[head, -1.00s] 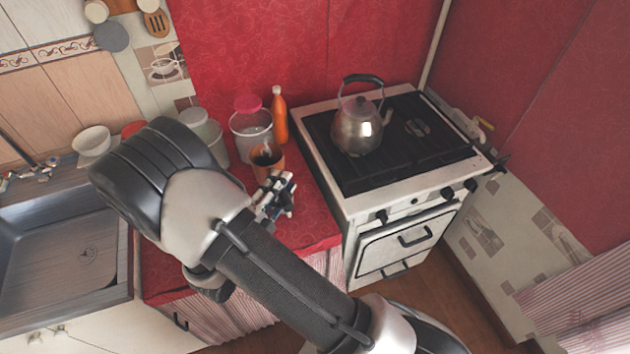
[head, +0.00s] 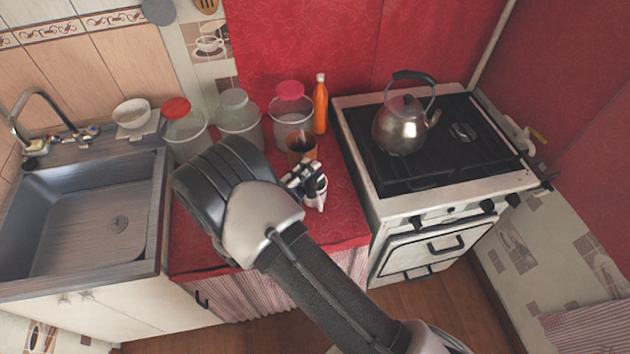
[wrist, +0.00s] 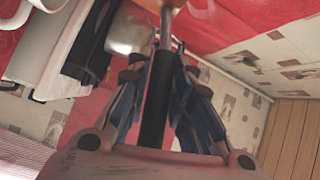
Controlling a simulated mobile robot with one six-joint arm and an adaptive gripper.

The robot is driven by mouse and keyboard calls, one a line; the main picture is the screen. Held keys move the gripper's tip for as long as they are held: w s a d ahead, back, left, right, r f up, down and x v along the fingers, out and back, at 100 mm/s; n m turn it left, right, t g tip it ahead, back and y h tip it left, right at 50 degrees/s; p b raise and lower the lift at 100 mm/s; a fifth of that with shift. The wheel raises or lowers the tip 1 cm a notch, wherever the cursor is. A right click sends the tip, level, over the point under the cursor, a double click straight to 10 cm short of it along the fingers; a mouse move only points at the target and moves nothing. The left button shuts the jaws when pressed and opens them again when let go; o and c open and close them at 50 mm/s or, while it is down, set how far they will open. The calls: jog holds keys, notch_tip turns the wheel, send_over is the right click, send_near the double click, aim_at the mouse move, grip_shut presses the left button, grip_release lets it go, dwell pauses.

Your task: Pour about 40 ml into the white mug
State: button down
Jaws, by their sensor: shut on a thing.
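My gripper (head: 308,184) hangs over the red counter, just in front of a brown cup (head: 300,147) with dark contents. In the wrist view it is shut on a slender dark handle (wrist: 156,112) with a metal stem running up between the fingers. The far end of this held utensil is not clear. A white rounded piece with a loop (wrist: 45,6) shows at the top left of the wrist view; I cannot tell if it is the white mug.
Several lidded jars (head: 238,119) and an orange bottle (head: 320,105) stand at the counter's back. A metal kettle (head: 401,128) stands on the stove (head: 452,178) at right. The sink (head: 80,220) is at left, with a white bowl (head: 131,112) behind it.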

jog(key=a+f+n+t+y, duration=0.1)
jog(key=a, duration=0.7)
jog(key=shift+s+f+y, duration=0.3)
jog(key=shift+s+f, duration=0.05)
jog(key=shift+s, duration=0.1)
jog(key=s+d+f+m+g+y+b, duration=0.1)
jog(key=d+f+m+g+y+b, duration=0.1)
jog(key=d+f+m, duration=0.4)
jog(key=shift+s+d+f+m+y+b, duration=0.35)
jog(key=shift+f+m+y+b, duration=0.35)
jog(key=shift+f+m+b, duration=0.95)
jog(key=shift+w+f+m, duration=0.15)
jog(key=shift+f+m, duration=0.15)
jog(key=shift+m, duration=0.35)
jog(key=shift+f+m+y+b, duration=0.35)
jog(key=shift+m+y, duration=0.05)
jog(key=shift+f+m+b, duration=0.3)
jog(key=shift+f+b, duration=0.05)
jog(key=shift+b, duration=0.05)
dwell(0.4)
